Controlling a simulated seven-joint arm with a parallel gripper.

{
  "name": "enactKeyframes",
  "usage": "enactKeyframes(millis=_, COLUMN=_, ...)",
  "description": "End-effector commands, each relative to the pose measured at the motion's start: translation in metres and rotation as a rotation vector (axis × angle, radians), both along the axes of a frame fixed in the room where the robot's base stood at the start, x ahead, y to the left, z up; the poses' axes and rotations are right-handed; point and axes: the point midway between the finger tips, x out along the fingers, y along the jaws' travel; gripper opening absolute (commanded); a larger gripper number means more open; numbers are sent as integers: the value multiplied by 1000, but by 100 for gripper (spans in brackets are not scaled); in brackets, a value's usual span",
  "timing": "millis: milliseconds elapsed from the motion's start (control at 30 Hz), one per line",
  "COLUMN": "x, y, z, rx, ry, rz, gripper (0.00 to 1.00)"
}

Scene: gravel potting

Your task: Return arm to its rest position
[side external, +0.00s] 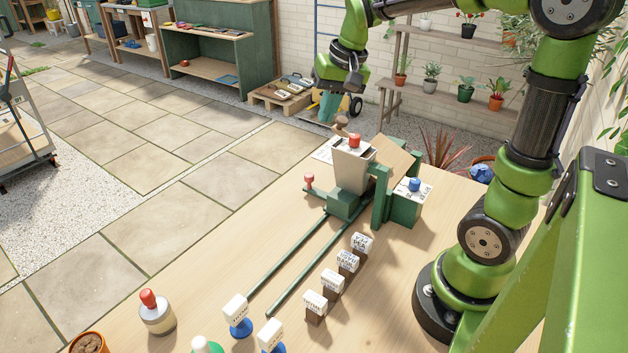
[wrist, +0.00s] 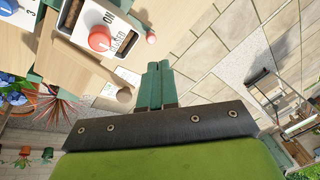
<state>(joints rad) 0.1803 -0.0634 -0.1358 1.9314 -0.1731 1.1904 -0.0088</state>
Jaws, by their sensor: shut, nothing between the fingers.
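My green arm reaches in from the right in the side external view. My gripper (side external: 328,120) is shut and empty, its teal fingers pointing down, apparently above the far edge of the table. In the wrist view my gripper's (wrist: 158,68) two teal fingers lie together with nothing between them. The pale hopper with a red knob (side external: 355,141) stands below and slightly right of the gripper, apart from it. The red knob also shows in the wrist view (wrist: 99,38), beside labels I read as "ON" and "CLOSED".
A green box with a blue knob (side external: 415,185) stands right of the hopper. Two green rails (side external: 290,255) run toward the front. Several labelled blocks (side external: 332,281) line the right side. A red-capped bottle (side external: 157,313) and a pot (side external: 89,343) stand front left. Plant shelves (side external: 450,88) stand behind.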

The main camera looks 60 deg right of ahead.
Motion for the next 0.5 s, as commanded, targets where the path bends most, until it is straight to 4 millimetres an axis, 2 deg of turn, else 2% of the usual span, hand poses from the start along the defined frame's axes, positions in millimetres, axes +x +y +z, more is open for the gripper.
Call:
enactKeyframes(millis=33, x=-16, y=21, z=3, rx=-1, ry=-49, rz=46, gripper=0)
enactKeyframes(millis=200, x=-64, y=75, z=0, rx=-12, ry=-193, rz=177, gripper=0)
enactKeyframes(millis=300, x=-89, y=97, z=-5, rx=-20, ry=-261, rz=235, gripper=0)
enactKeyframes(millis=400, x=-107, y=111, z=-7, rx=-24, ry=-310, rz=276, gripper=0)
enactKeyframes(millis=500, x=-117, y=119, z=-4, rx=-28, ry=-341, rz=304, gripper=0)
